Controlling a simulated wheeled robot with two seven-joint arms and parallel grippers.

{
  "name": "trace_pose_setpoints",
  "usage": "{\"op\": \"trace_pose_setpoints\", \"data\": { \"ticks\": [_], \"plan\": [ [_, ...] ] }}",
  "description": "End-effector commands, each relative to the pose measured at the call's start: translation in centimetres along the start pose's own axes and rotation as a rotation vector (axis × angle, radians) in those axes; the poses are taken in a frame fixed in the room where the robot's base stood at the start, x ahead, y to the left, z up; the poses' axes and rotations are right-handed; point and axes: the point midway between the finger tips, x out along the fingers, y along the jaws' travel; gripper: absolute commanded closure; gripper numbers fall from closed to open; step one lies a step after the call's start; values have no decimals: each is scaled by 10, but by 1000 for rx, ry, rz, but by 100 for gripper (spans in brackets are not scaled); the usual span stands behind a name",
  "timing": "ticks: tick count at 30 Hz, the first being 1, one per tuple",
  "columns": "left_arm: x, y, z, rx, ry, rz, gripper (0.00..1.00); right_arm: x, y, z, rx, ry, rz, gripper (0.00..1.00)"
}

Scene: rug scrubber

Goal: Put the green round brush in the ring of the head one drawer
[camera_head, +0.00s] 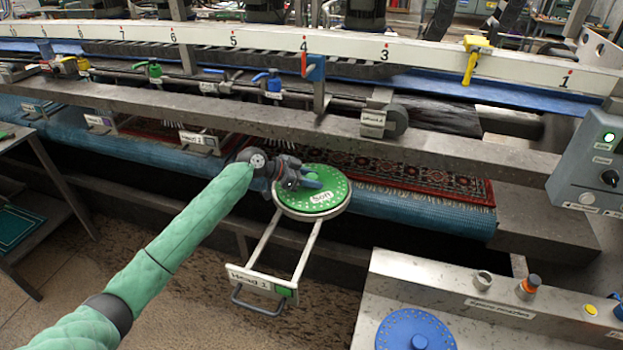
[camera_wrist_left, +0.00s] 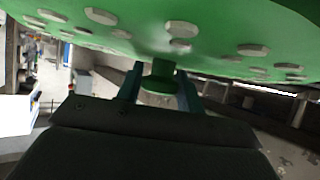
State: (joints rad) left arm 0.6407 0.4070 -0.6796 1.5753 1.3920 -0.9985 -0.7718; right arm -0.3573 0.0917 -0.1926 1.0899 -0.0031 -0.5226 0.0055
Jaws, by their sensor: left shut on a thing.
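The green round brush (camera_head: 330,203), labelled "Soft", lies over the white ring (camera_head: 308,218) of the pulled-out drawer labelled "Head 1" (camera_head: 262,284). The ring's rim shows along the brush's near edge; I cannot tell if the brush rests in it or sits just above. My left gripper (camera_head: 308,184) reaches over the brush from the left and is shut on its central knob. In the left wrist view the green disc (camera_wrist_left: 205,30) fills the top, and the knob (camera_wrist_left: 160,84) is between the fingers. My right gripper is not in view.
A blue round brush (camera_head: 398,328) lies on the metal bench (camera_head: 470,290) at lower right. A grey control box (camera_head: 585,170) stands at right. The patterned rug (camera_head: 430,178) and the machine's metal beam (camera_head: 270,122) are behind the drawer. A side table (camera_head: 35,200) is at left.

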Motion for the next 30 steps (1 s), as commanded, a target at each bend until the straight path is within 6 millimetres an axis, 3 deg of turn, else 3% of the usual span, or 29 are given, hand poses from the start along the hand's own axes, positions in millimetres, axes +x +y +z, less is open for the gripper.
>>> {"op": "trace_pose_setpoints", "data": {
  "ticks": [1, 2, 5, 18, 21, 24, 30],
  "plan": [
    [0, 0, -1, 1, 2, -1, 100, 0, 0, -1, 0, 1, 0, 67],
    [0, 0, 1, 0, 0, 0, 61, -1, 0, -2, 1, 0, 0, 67],
    [0, 0, 0, 0, 0, 0, 42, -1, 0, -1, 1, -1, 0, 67],
    [-1, 0, -2, 0, 0, 0, 41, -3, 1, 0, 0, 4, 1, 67],
    [-7, 0, 1, 1, 0, -1, 41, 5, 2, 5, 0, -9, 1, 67],
    [-16, 0, 1, 1, 1, -1, 41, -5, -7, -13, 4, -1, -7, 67],
    [-42, -1, 3, 1, -1, -1, 41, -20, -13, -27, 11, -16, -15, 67]
  ]
}}
